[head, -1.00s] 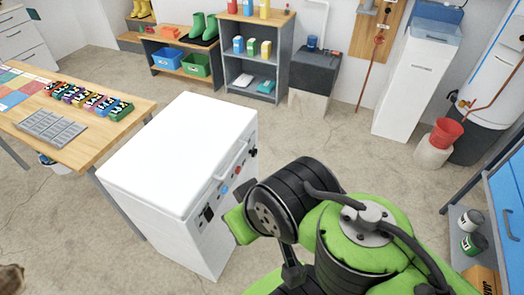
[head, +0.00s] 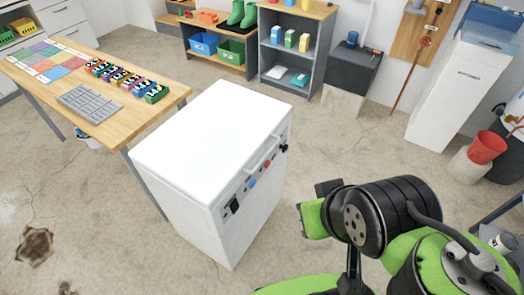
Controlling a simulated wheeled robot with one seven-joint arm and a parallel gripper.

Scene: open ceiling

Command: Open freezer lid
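The white chest freezer (head: 212,140) stands on the floor near the middle of the head view. Its flat white lid is down. A light bar handle (head: 262,160) runs along the upper edge of its front, above a row of black, blue and red controls. My green and black arm is at the lower right, apart from the freezer. The arm's end is turned away or hidden behind its links, and I see no fingertips.
A wooden table (head: 178,92) with a grey tray (head: 90,103) and several small coloured boxes stands close behind the freezer's left side. Shelves (head: 270,55) line the back wall. A red bucket (head: 487,147) is at the right. The floor right of the freezer is mostly clear.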

